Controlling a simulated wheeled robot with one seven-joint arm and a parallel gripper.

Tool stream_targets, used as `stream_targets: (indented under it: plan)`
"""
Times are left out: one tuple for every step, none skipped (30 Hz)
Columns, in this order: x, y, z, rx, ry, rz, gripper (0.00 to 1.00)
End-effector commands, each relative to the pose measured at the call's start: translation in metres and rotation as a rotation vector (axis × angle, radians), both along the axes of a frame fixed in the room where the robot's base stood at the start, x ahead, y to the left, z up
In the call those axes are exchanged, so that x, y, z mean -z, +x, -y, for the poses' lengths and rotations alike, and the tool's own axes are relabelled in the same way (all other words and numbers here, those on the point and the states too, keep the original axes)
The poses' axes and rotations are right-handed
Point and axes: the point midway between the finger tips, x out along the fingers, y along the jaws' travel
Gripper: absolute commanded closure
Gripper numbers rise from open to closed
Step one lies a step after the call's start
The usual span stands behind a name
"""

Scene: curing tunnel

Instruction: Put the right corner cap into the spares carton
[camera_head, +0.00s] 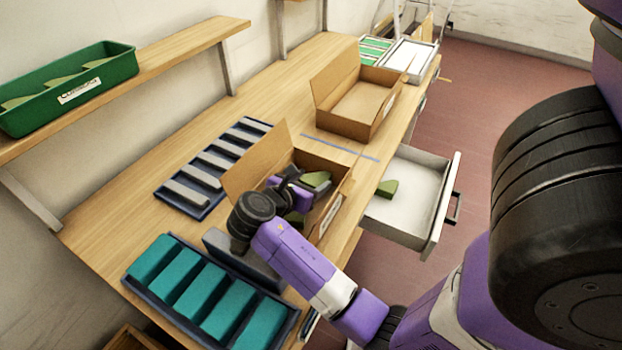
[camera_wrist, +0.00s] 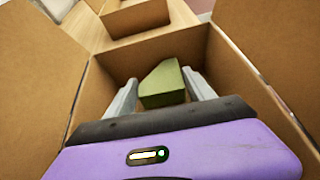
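My gripper (camera_wrist: 162,92) is inside the opening of the near cardboard carton (camera_head: 330,163), pointing in. Its two grey fingers stand on either side of a green wedge-shaped corner cap (camera_wrist: 162,84) and appear closed on it. In the head view this cap (camera_head: 316,180) shows at the end of my gripper, near the carton's rim height. A second green piece (camera_head: 295,218) shows lower in the same carton, partly hidden by my arm. Another green cap (camera_head: 387,189) lies in the open drawer (camera_head: 415,205). I cannot read the carton's label.
A second, empty-looking open carton (camera_head: 358,128) stands farther along the bench. A green bin (camera_head: 70,84) with green caps is on the shelf. A tray of grey bars (camera_head: 190,193) and a tray of teal blocks (camera_head: 150,262) flank the near carton. A blue line (camera_head: 340,147) crosses the bench.

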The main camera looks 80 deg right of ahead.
Motion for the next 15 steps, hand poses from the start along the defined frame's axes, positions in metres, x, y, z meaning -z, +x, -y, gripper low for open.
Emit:
stream_targets:
  plan:
    - [0.0000,0.0000,0.0000,0.000,0.000,0.000,0.26]
    - [0.0000,0.0000,0.0000,0.000,0.000,0.000,0.20]
    - [-0.0001,0.0000,0.0000,0.000,0.000,0.000,0.19]
    - [-0.0001,0.0000,0.0000,0.000,0.000,0.000,0.19]
    - [-0.0001,0.0000,0.0000,0.000,0.000,0.000,0.19]
    - [-0.0002,0.0000,0.0001,0.000,0.000,0.000,0.19]
    - [-0.0002,0.0000,0.0000,0.000,0.000,0.000,0.19]
    - [-0.0002,0.0000,0.0000,0.000,0.000,0.000,0.19]
    - [-0.0002,-0.0001,0.0000,0.000,0.000,0.000,0.19]
    - [-0.0002,-0.0001,0.0000,0.000,0.000,0.000,0.19]
    - [-0.0004,0.0000,0.0001,0.000,0.000,0.001,0.19]
    - [-0.0010,0.0001,0.0001,0.000,0.000,0.001,0.19]
    - [-0.0018,0.0001,0.0002,0.001,0.000,0.002,0.19]
    - [-0.0032,0.0002,0.0002,0.001,-0.001,0.003,0.19]
    - [-0.0057,0.0003,0.0002,0.001,-0.001,0.003,0.19]
